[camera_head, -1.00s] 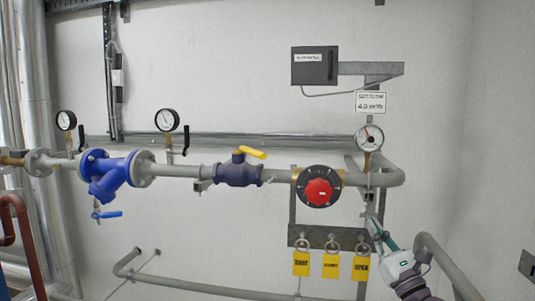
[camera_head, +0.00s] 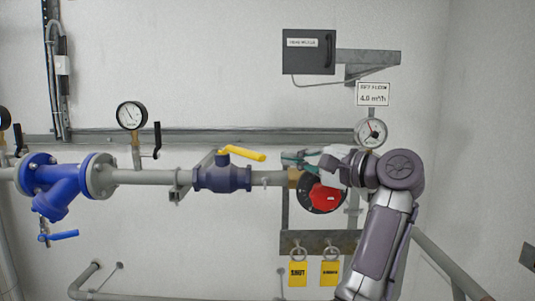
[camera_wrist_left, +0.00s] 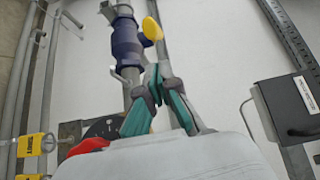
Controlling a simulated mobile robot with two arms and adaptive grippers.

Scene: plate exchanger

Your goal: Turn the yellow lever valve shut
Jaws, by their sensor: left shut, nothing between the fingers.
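The yellow lever (camera_head: 243,153) sits on top of a dark blue valve body (camera_head: 222,179) in the grey pipe. It points right, roughly along the pipe and slightly downward in the picture. My left gripper (camera_head: 286,159) is to the right of the lever's tip, apart from it, with its teal fingers pointing left. In the left wrist view the fingertips (camera_wrist_left: 153,76) meet with nothing between them. The yellow lever (camera_wrist_left: 152,29) and the blue valve body (camera_wrist_left: 125,43) lie ahead of them there. My right gripper is in neither view.
A dial with a red knob (camera_head: 327,196) is just below my left gripper and partly covered by it. A round gauge (camera_head: 370,132) stands above my wrist. A black box (camera_head: 308,53) hangs higher on the wall. Yellow tags (camera_head: 298,274) hang below.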

